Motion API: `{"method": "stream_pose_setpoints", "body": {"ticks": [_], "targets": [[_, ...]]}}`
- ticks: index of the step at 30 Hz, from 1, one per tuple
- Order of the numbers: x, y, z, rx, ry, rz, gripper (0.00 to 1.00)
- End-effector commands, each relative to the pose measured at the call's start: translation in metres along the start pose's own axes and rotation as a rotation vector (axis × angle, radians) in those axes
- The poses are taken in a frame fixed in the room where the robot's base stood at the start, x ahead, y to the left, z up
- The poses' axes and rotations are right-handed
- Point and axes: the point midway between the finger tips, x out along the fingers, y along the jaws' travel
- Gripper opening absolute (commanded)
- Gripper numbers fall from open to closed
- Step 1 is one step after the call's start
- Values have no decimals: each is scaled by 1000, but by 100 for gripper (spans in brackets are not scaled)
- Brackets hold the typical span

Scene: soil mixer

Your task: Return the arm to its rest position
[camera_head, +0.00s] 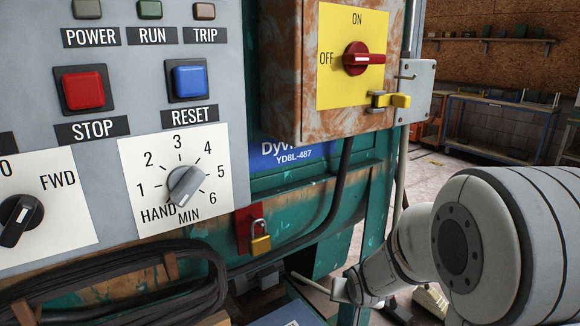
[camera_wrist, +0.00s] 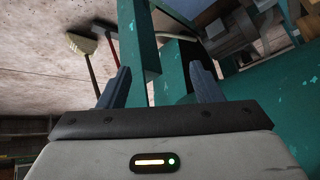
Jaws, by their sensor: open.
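My gripper shows in the wrist view (camera_wrist: 160,92) with its two dark fingers apart and nothing between them. Beyond the fingers is a teal metal post (camera_wrist: 138,50) of the machine frame. In the head view my arm is at the lower right, reaching down and away beside the machine; the fingers are not clearly visible there. The arm is apart from the control panel (camera_head: 112,195) and from the rusty switch box (camera_head: 310,60).
A yellow padlock (camera_head: 260,240) hangs at a red tag below the panel. Coiled black cable (camera_head: 120,275) lies at lower left. A broom (camera_wrist: 80,43) shows in the wrist view. A workbench (camera_head: 500,115) stands far back, with open floor (camera_head: 430,170) before it.

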Motion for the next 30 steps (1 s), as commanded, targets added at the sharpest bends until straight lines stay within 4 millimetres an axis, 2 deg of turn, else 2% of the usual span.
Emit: {"method": "stream_pose_setpoints", "body": {"ticks": [1, 5, 9, 12, 15, 18, 21, 30], "targets": [[-37, 2, -8, -15, -18, 17, 59], [-106, 9, 1, -62, -104, 55, 59], [-177, 14, 18, -112, -203, 70, 59], [-221, 16, 34, -145, -270, 67, 59], [-253, 17, 49, -174, -326, 58, 59], [-273, 18, 60, -192, -363, 47, 59], [-282, 18, 67, -203, -384, 42, 59], [-282, 18, 69, -205, -389, 41, 59]]}}
